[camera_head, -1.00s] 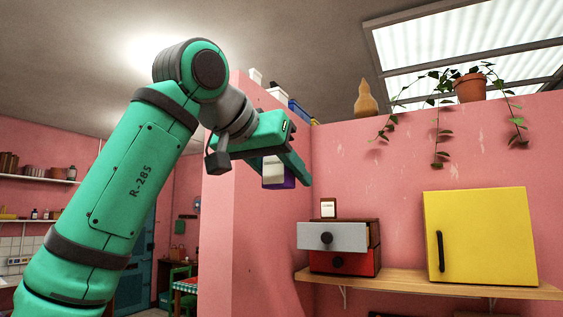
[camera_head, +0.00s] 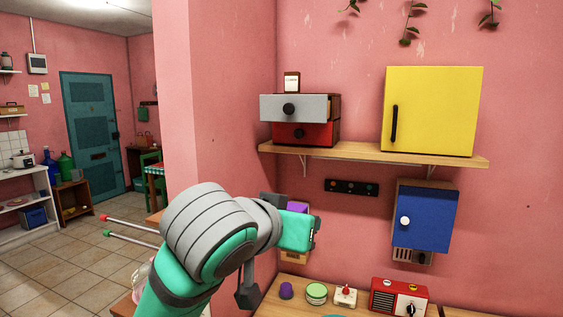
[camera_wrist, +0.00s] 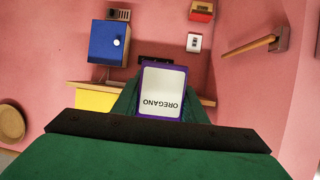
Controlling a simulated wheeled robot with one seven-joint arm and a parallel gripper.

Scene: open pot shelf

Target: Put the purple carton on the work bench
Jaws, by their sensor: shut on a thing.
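The purple carton (camera_wrist: 163,90) has a white label reading OREGANO, upside down in the wrist view. My gripper (camera_wrist: 160,108) is shut on it. In the head view a purple edge of the carton (camera_head: 297,207) shows behind my gripper (camera_head: 303,232); the rest is hidden by my arm. The work bench (camera_head: 452,310) is a wooden top along the bottom of the head view, only partly in view. The carton is held in the air above the bench's left part, apart from it.
A blue wall cabinet (camera_head: 425,217) and a shelf (camera_head: 370,154) with drawers and a yellow cabinet are above.

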